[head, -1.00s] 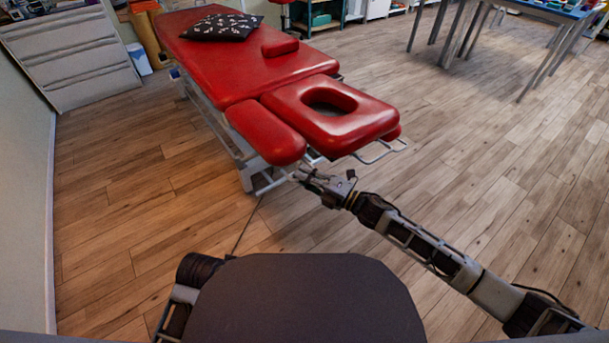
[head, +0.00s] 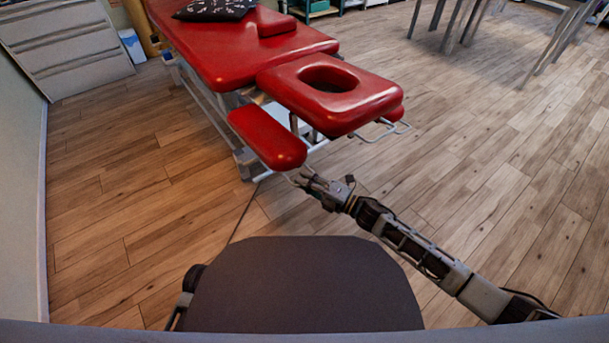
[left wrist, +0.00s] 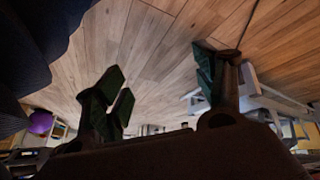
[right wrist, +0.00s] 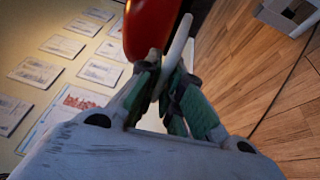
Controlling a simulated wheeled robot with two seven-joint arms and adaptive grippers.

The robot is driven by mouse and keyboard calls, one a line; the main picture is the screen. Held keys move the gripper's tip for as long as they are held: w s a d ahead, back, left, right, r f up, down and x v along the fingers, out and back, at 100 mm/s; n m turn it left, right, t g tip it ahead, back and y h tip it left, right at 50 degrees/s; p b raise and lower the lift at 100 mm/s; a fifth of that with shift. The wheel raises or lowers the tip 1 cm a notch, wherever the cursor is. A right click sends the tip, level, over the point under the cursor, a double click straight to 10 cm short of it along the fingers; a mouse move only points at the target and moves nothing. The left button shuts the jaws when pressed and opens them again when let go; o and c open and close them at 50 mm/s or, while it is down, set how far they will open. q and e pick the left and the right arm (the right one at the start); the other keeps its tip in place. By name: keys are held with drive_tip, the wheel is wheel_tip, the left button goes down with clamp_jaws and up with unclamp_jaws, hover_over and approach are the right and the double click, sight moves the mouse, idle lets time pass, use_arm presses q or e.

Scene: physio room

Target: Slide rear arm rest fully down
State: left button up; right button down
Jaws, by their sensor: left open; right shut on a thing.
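The red padded arm rest (head: 268,138) hangs on the left side of the massage table's head end. It sits clearly below the level of the red headrest (head: 330,92) with the oval hole. My right gripper (head: 302,178) is at the near end of this arm rest. In the right wrist view, the right gripper (right wrist: 163,78) is shut on a pale bar (right wrist: 178,50) beside the red pad (right wrist: 150,25). My left gripper (left wrist: 160,98) is open and empty, in the left wrist view only.
The red massage table (head: 225,55) extends to the back with a dark patterned pillow (head: 215,9) on it. A grey drawer cabinet (head: 65,45) stands at the back left. Wooden floor (head: 480,180) is free to the right. A wall runs along the left.

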use_arm(q)
drive_tip(key=shift+n+t+h, duration=0.3)
drive_tip(key=shift+t+h, duration=0.1)
drive_tip(key=shift+t, duration=0.2)
drive_tip(key=f, duration=0.1)
drive_tip(key=f+b, duration=0.1)
drive_tip(key=f, duration=0.1)
drive_tip(key=d+f+b, duration=0.1)
drive_tip(key=f, duration=0.1)
drive_tip(key=shift+w+f, duration=0.1)
drive_tip(key=shift+f, duration=0.1)
use_arm(e)
drive_tip(key=f, duration=0.5)
drive_tip(key=shift+s+d+f, duration=0.2)
drive_tip(key=shift+s+f, duration=0.1)
drive_tip(key=shift+f, duration=0.15)
drive_tip(key=c, duration=1.6)
unclamp_jaws()
drive_tip(key=shift+o, duration=0.2)
drive_tip(key=r+v, duration=0.1)
drive_tip(key=v, duration=1.1)
drive_tip(key=shift+f, duration=0.4)
